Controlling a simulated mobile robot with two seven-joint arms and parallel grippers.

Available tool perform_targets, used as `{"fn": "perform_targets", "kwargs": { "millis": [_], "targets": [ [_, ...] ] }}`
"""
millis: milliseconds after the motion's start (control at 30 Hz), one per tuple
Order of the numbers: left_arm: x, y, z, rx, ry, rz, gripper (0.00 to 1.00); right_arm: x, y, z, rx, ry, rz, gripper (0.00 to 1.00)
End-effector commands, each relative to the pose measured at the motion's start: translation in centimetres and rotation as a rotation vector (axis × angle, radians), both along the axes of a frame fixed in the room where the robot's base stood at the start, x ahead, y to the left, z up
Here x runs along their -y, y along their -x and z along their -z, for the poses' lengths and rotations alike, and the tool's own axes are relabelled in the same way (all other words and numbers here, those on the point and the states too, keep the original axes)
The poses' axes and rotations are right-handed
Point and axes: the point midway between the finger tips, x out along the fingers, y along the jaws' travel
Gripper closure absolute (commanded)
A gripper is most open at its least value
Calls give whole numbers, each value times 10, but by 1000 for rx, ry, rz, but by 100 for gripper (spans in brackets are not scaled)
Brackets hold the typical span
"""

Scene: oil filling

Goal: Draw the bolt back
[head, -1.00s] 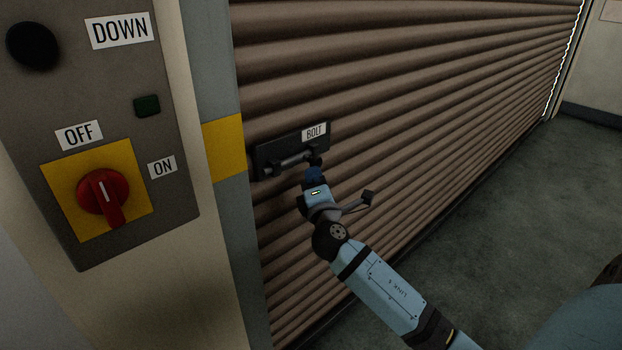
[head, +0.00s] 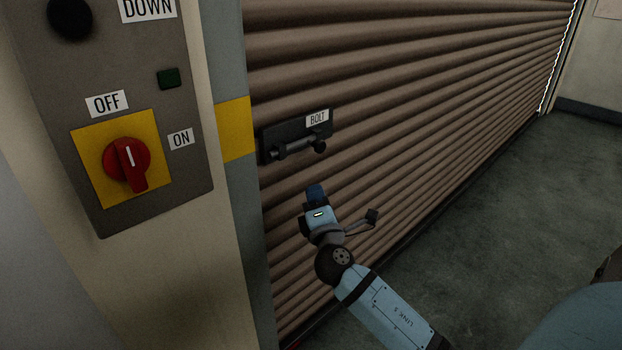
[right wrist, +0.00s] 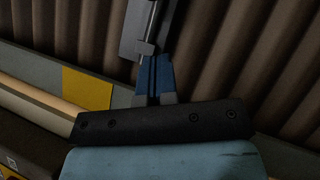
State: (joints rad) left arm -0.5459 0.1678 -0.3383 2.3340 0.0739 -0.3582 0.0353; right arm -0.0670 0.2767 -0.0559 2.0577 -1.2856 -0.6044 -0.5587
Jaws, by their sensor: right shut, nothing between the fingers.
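The bolt (head: 297,146) is a dark grey rod on a black plate, with a white BOLT label (head: 317,117), on the brown ribbed shutter. The rod lies lengthwise along the plate, with a dark knob at its right end. My right gripper (head: 315,190) has blue fingers and is below the bolt, apart from it and empty. In the right wrist view the blue fingers (right wrist: 153,72) are together, and the bolt's plate (right wrist: 138,30) and rod show just beyond their tips. I cannot tell the depth gap there. My left gripper is not in view.
A grey control panel (head: 190,200) with a red rotary switch (head: 127,160) on a yellow plate stands at the left. A grey post with a yellow band (head: 234,129) lies between panel and shutter (head: 420,60). Open floor (head: 500,210) is at the right.

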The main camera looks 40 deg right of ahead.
Motion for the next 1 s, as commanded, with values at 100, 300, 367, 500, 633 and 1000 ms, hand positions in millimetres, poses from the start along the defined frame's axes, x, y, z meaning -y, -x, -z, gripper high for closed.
{"fn": "perform_targets", "kwargs": {
  "millis": [100, 300, 367, 500, 633, 1000],
  "targets": [
    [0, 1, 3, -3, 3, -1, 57, -9, 18, 8, -2, -1, 0, 100],
    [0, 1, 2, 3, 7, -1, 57, -15, 31, 11, 0, -1, 0, 100],
    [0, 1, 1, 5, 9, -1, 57, -16, 32, 11, 1, 0, -1, 100],
    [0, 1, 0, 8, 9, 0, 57, -16, 32, 11, 1, 0, -1, 100],
    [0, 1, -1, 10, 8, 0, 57, -16, 32, 11, 1, 0, -1, 100],
    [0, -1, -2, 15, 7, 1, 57, -23, 34, 19, -9, -57, -39, 100]
  ]
}}
